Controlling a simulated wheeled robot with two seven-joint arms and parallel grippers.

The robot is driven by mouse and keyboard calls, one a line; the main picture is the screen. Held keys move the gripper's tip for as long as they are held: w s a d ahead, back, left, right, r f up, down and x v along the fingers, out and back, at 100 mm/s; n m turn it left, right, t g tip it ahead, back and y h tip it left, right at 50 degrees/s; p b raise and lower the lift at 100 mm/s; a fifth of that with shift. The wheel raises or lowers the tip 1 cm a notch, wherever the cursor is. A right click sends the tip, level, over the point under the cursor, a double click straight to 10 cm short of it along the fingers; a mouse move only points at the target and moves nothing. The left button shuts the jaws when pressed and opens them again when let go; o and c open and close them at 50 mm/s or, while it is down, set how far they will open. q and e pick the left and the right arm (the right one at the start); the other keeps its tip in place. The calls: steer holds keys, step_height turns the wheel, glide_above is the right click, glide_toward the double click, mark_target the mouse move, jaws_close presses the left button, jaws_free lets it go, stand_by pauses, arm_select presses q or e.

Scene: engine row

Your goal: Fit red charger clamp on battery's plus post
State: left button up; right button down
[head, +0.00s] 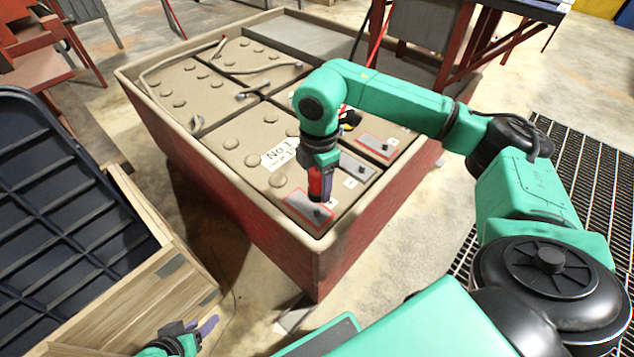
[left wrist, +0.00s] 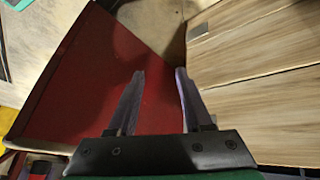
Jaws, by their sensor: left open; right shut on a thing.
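The battery marked No 1 (head: 238,146) sits in the near part of the red-walled box. Its plus post (head: 318,212) stands on a red-outlined plate (head: 300,206) at the near corner. My right gripper (head: 321,196) points down just over this plate, shut on the red charger clamp (head: 315,182). The clamp's lower end is close to the post; I cannot tell whether they touch. My left gripper (head: 200,334) is low at the bottom edge, open and empty. In the left wrist view its fingers (left wrist: 157,88) are spread before the red box wall.
The red box (head: 262,228) has a raised tan rim. Other batteries (head: 178,84) with cables lie farther back. A small red, black and yellow item (head: 349,119) is partly hidden behind my right arm. A wooden crate (head: 150,285) and dark ribbed panel (head: 60,190) stand left.

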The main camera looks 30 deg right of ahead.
mark_target(318, 208)
steer(key=shift+f+b, duration=0.6)
steer(key=shift+f, duration=0.45)
steer(key=shift+f+b, duration=0.6)
steer(key=shift+f, duration=0.35)
steer(key=shift+f+b, duration=0.7)
steer(key=shift+f, duration=0.4)
arm_select(q)
steer(key=w+d+f+n+t+h, duration=0.1)
steer(key=d+f+t+h, duration=0.2)
steer(key=d, duration=0.4)
steer(key=shift+w+d+f+t, duration=0.2)
steer(key=shift+d+f+t, duration=0.2)
steer(key=shift+t, duration=0.8)
arm_select(e)
steer(key=shift+f, duration=0.7)
arm_select(q)
steer(key=shift+f, duration=0.1)
arm_select(e)
steer(key=shift+c, duration=0.6)
jaws_free()
